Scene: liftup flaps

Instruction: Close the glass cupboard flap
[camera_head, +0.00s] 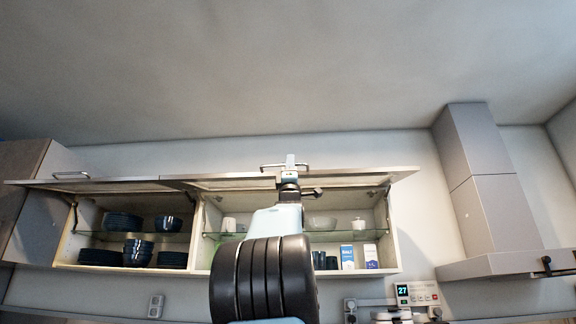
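The wall cupboard (57,250) has two lift-up flaps, and both stand raised, roughly level at its top. The left flap (110,185) has a bar handle (70,175). The right flap (350,175) has a bar handle (270,167) near its front edge. I cannot tell from their surfaces which flap is glass. My arm reaches up in front of the right compartment. My gripper (290,163) is at the right flap's handle, seen from behind and small. I cannot tell whether its fingers touch the handle or are open or shut.
Dark plates and bowls (139,252) fill the left compartment. A range hood (488,205) is at the right. A tall cabinet (25,205) adjoins at the left. Free space lies below the ceiling.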

